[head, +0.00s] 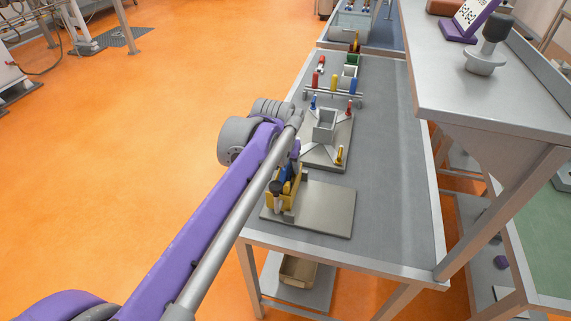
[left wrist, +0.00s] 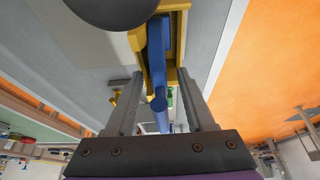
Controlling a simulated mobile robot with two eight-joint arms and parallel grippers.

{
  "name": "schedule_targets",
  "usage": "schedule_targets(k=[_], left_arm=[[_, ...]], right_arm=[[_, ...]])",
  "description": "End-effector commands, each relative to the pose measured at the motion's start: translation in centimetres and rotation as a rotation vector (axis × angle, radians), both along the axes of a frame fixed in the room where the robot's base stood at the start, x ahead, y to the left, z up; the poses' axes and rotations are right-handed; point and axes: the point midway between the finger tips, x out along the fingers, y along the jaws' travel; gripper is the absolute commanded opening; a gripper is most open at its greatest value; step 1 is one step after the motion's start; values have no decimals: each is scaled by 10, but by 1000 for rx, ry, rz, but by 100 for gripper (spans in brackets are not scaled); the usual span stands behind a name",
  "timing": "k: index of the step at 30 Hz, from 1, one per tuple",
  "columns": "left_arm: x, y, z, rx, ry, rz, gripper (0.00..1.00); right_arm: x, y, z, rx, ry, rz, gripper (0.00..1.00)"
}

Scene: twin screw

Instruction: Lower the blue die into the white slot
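A yellow holder (head: 287,197) stands on a grey plate at the near end of the bench, with a blue piece (head: 287,173) upright in it. In the left wrist view the blue piece (left wrist: 158,55) lies between yellow walls (left wrist: 182,25); I take it for the blue die. My left gripper (left wrist: 160,76) has its fingers apart on either side of it, with gaps showing, so it looks open. In the head view my left arm partly hides this place. I cannot tell which part is the white slot; a pale square box (head: 325,122) stands farther along. My right gripper is not in view.
A dark round knob (head: 275,188) stands beside the yellow holder. Red, yellow and blue handles (head: 335,84) stand in a rack farther back. A raised grey shelf (head: 440,80) overhangs on the right. The bench top (head: 395,180) right of the plates is clear.

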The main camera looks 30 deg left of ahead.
Motion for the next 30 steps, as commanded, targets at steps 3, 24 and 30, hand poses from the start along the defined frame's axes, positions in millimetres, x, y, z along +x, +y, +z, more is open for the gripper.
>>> schedule_targets(k=[3, 24, 30], left_arm=[[0, 0, 0, 0, 0, 0, 32], [0, 0, 0, 0, 0, 0, 0], [0, 0, 0, 0, 0, 0, 0]], right_arm=[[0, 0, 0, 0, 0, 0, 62], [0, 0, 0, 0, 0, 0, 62], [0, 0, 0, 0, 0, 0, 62]])
